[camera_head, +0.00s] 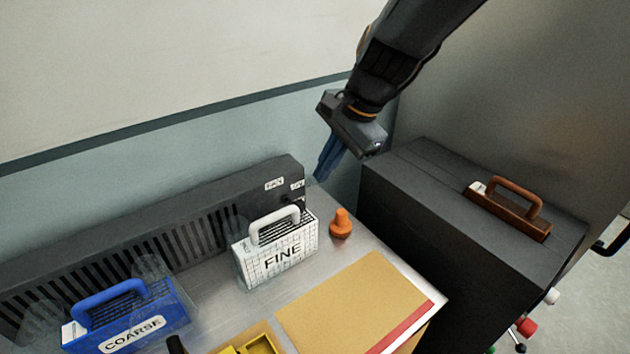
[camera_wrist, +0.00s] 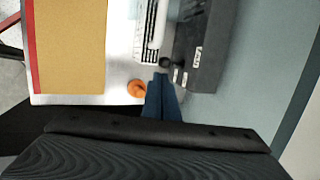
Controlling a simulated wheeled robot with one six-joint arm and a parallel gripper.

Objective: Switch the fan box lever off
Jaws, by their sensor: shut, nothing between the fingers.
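The fan box (camera_head: 170,228) is a long dark grey box with vertical slots, standing along the wall at the back of the table. Two small white labels (camera_head: 275,184) are at its right end. A dark round knob, which looks like the lever (camera_wrist: 166,62), shows beside the labels in the wrist view; in the head view it is mostly hidden behind the white FINE module's handle. My gripper (camera_head: 322,177) is shut and empty, with its blue fingers pointing down just right of the fan box's end. In the wrist view the fingertips (camera_wrist: 161,76) appear close to the knob; contact cannot be told.
The white FINE module (camera_head: 277,262) stands in front of the fan box, with an orange peg (camera_head: 341,224) to its right. The blue COARSE module (camera_head: 130,322) is at left. A tan board (camera_head: 350,305) lies in front. A tall dark cabinet (camera_head: 440,215) with a brown module (camera_head: 508,212) bounds the right.

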